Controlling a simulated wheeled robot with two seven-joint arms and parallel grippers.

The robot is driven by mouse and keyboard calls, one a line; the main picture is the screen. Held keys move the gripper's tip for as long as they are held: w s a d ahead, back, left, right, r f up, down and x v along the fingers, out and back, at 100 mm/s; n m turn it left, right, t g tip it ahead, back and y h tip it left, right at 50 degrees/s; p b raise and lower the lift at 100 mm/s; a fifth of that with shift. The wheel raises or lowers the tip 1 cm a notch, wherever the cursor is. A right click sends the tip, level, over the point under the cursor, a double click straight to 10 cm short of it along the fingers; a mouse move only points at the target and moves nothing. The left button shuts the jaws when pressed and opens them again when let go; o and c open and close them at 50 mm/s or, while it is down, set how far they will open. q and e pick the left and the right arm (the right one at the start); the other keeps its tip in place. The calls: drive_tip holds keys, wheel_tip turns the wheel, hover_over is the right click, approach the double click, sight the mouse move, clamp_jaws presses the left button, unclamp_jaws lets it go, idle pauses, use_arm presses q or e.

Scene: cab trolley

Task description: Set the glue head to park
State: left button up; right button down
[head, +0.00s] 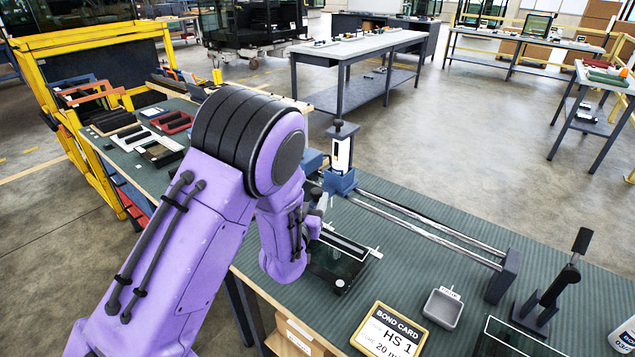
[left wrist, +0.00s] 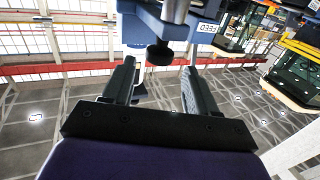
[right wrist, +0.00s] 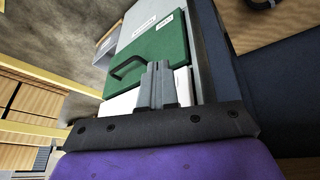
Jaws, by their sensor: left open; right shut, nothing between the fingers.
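The glue head (head: 341,153) is an upright white and black cartridge in a blue carriage (head: 339,182). It stands at the far left end of a two-rod rail (head: 430,229) on the green bench. My left gripper (head: 318,203) is beside the carriage, partly hidden by my purple arm. In the left wrist view the open fingers (left wrist: 160,78) point at a black knob (left wrist: 160,53) under the blue carriage (left wrist: 143,27); whether they touch it is unclear. A label reading FEED (left wrist: 207,27) is beside it. My right gripper (right wrist: 157,82) is shut and empty, outside the head view.
The bench also holds a dark glass panel (head: 335,262), a bond card (head: 390,332), a grey tray (head: 443,308), a black lever stand (head: 545,300) and the rail's end block (head: 503,276). In the right wrist view a green panel with a handle (right wrist: 130,66) is close behind my right fingers.

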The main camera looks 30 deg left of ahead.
sight(331, 177)
use_arm(q)
drive_tip(key=x, duration=0.3)
drive_tip(key=p+x, duration=0.1)
drive_tip(key=x, duration=0.2)
drive_tip(key=shift+w+d+f, duration=0.15)
drive_tip(key=shift+d+f, duration=0.05)
drive_tip(key=shift+a, duration=0.1)
clamp_jaws()
